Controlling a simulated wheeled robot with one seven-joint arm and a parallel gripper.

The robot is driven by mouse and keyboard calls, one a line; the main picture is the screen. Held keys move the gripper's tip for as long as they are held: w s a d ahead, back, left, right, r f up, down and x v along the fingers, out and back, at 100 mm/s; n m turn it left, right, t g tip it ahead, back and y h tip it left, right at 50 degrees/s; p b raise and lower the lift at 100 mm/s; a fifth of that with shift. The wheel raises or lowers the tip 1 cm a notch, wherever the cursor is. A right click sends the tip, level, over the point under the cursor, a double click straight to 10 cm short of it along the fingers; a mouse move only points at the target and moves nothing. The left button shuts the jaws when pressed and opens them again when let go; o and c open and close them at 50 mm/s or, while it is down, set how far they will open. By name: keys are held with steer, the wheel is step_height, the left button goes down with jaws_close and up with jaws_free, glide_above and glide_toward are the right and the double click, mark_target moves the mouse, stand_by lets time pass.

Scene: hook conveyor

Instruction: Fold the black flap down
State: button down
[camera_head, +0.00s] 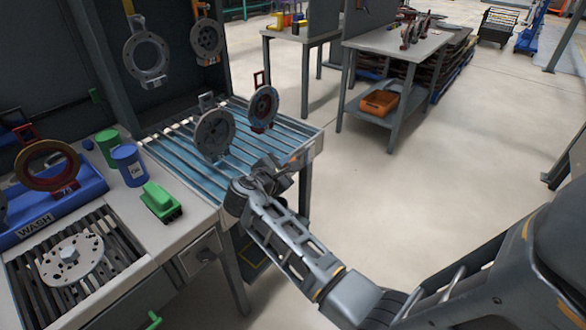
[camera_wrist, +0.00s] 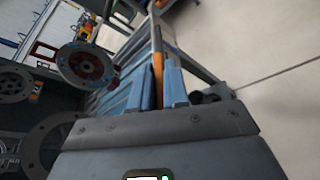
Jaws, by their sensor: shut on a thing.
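My gripper (camera_head: 288,166) is at the front right edge of the blue roller conveyor (camera_head: 170,148), low beside its end. In the wrist view, the two blue fingers of my gripper (camera_wrist: 158,72) are shut on a narrow orange bar (camera_wrist: 157,45) that runs away between them. The bar lies along the conveyor's edge. I cannot make out a separate black flap; my gripper and wrist hide part of this edge in the head view, so I cannot tell whether the bar belongs to it.
A grey disc (camera_head: 214,134) and a red-blue disc (camera_head: 263,108) stand on the rollers close to my gripper. A green block (camera_head: 161,200) and a blue can (camera_head: 129,165) are on the bench. Open floor (camera_head: 400,190) lies to the right.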

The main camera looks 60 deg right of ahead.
steer(key=shift+s+a+f+m+t+h+b, duration=0.1)
steer(key=shift+s+f+m+t+h+b, duration=0.15)
steer(key=shift+s+f+m+b, duration=0.4)
steer(key=shift+s+a+f+m+t+h+b, duration=0.2)
steer(key=shift+s+f+m+t+b, duration=0.25)
steer(key=shift+f+b, duration=0.3)
steer(key=shift+s+a+f+m+t+h+b, duration=0.1)
steer(key=shift+s+f+m+h+b, duration=0.25)
steer(key=shift+f+m+b, duration=0.4)
steer(key=c, duration=1.2)
jaws_free()
steer(key=shift+r, duration=0.2)
steer(key=a+r, duration=0.1)
steer(key=a, duration=0.6)
steer(key=shift+s+a+r+b, duration=0.2)
steer(key=shift+s+a+b, duration=0.1)
steer(key=shift+s, duration=0.15)
steer(key=shift+c, duration=0.2)
